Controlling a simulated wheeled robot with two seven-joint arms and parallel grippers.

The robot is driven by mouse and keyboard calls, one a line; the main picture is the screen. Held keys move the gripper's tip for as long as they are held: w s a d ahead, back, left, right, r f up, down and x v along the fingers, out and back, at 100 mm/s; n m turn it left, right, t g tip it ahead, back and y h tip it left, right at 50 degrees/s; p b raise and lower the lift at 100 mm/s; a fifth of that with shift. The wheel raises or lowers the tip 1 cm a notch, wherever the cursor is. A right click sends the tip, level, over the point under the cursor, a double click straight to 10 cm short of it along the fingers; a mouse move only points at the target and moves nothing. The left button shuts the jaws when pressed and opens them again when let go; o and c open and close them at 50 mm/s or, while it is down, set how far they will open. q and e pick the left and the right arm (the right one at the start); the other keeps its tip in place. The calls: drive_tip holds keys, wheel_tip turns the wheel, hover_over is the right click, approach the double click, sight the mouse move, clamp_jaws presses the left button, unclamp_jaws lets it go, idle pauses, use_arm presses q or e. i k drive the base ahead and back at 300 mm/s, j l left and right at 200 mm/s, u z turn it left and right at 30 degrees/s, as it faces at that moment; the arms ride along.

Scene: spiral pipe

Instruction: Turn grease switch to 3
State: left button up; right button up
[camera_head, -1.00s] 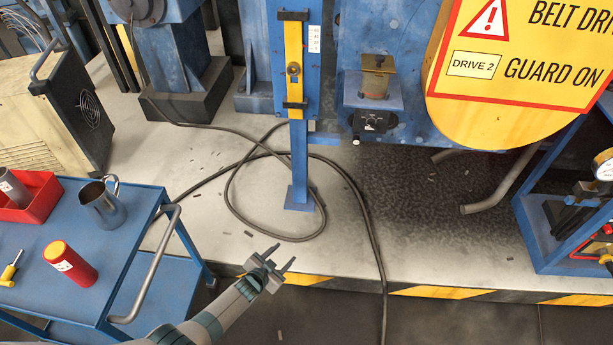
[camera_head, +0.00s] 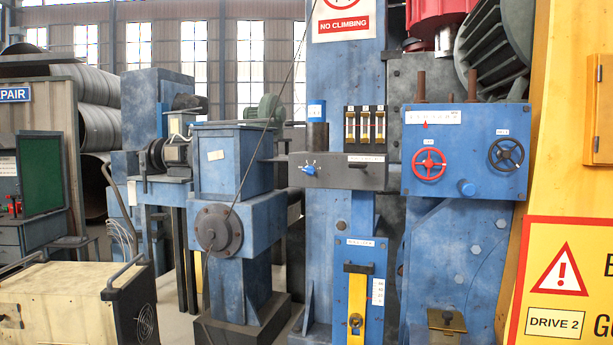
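No control has a readable grease label, so I cannot tell which is the grease switch. A blue lever handle (camera_head: 309,170) sits on the front of a dark box (camera_head: 345,172), under several amber sight glasses (camera_head: 365,125). Neither gripper is in view.
A yellow guard (camera_head: 570,110) with a warning sign (camera_head: 565,285) closes off the right side. A blue machine with a round flange (camera_head: 218,230) stands left of the column. A beige cabinet (camera_head: 60,305) is at the lower left. A yellow slide gauge (camera_head: 357,308) is low on the column.

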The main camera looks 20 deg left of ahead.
sight(310, 170)
drive_tip(key=i+l+u, duration=0.2)
drive_tip(key=i+l, duration=0.25)
drive_tip(key=i+l+u, duration=0.25)
drive_tip(key=i+l, duration=0.15)
drive_tip(key=i+l+u, duration=0.2)
drive_tip(key=i+l, duration=0.15)
drive_tip(key=l, duration=0.35)
